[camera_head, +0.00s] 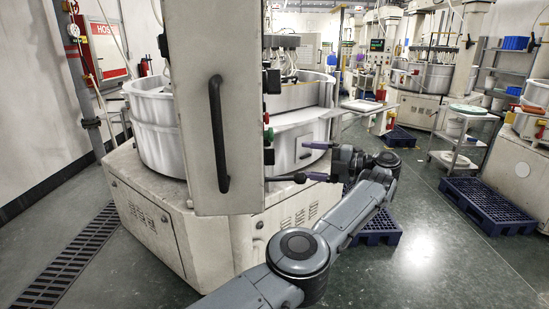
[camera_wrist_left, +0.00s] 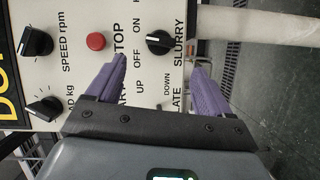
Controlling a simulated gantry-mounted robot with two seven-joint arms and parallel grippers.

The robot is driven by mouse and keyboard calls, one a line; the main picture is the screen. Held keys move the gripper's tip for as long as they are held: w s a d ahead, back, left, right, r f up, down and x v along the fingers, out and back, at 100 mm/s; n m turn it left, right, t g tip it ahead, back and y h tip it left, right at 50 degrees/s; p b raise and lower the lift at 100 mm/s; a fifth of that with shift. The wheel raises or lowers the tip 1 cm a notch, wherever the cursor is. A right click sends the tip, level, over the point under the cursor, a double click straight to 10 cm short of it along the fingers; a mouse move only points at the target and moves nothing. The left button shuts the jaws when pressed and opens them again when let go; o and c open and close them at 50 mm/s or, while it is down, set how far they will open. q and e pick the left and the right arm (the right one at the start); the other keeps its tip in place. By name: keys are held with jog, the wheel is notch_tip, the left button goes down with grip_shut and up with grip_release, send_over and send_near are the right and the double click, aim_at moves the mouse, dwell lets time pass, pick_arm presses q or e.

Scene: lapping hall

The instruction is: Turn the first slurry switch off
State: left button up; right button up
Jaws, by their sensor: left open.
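The slurry switch (camera_wrist_left: 159,42) is a black rotary knob on a pale control panel, labelled SLURRY, with ON and OFF printed beside it. I cannot tell clearly which word its mark points to. My left gripper (camera_wrist_left: 158,62) is open, its two purple fingers either side of the knob's line and pointing at the panel; the knob shows beyond the gap between the tips, and no contact is visible. In the head view my left gripper (camera_head: 288,162) is right of the nearest machine's control box (camera_head: 208,130), whose panel is edge-on there. My right gripper is not in view.
Beside the switch are a red button (camera_wrist_left: 95,41), a speed knob (camera_wrist_left: 36,42) and a kg knob (camera_wrist_left: 45,108). The box has a black handle (camera_head: 218,135). A white drum (camera_head: 155,130) stands behind it.

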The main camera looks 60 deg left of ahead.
aim_at(268, 157)
pick_arm(q)
jog(key=b+x, duration=0.3)
jog(key=x, duration=0.7)
jog(key=shift+s+a, duration=0.2)
jog(key=shift+s, duration=0.05)
jog(key=shift+f, duration=0.1)
